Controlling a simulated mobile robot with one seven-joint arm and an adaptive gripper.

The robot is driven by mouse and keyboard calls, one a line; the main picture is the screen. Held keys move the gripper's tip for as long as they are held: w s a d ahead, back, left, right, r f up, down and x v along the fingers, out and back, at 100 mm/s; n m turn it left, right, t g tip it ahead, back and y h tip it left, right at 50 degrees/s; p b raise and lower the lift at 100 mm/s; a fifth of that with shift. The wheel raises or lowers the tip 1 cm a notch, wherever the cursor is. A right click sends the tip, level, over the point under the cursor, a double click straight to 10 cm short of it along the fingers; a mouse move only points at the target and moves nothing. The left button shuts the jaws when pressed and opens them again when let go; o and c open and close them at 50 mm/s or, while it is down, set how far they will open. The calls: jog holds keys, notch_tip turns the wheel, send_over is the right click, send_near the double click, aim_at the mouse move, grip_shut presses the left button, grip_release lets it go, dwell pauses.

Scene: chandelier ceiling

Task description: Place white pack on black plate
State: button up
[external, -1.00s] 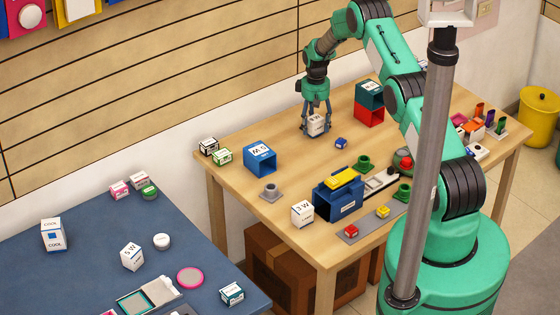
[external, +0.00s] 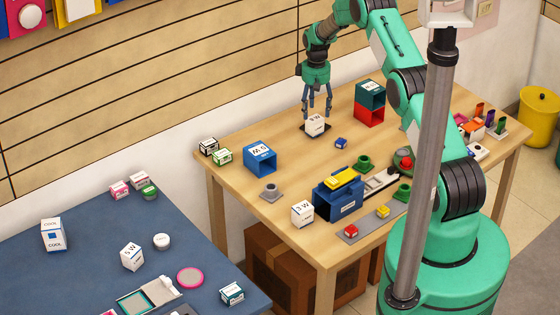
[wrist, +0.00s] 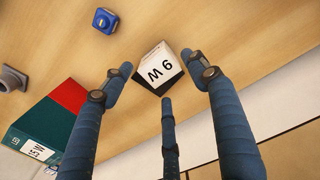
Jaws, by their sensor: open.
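The white pack (external: 315,127), a small box with dark lettering, sits upright on the black plate (external: 328,128) near the back of the wooden table. Only thin dark edges of the plate show around its base. In the wrist view the pack's lettered top (wrist: 158,69) faces me between the fingers. My gripper (external: 317,112) is open and empty, just above the pack, fingers pointing down. Its three blue fingers (wrist: 160,74) stand apart from the pack in the wrist view.
A blue open box (external: 260,160) stands to the left, and a stacked teal and red box (external: 369,103) to the right. A small blue part (external: 341,143) lies close by. The wall runs behind. Table space in front of the pack is mostly clear.

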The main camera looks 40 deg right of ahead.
aim_at(315, 118)
jog(key=shift+r, duration=2.85)
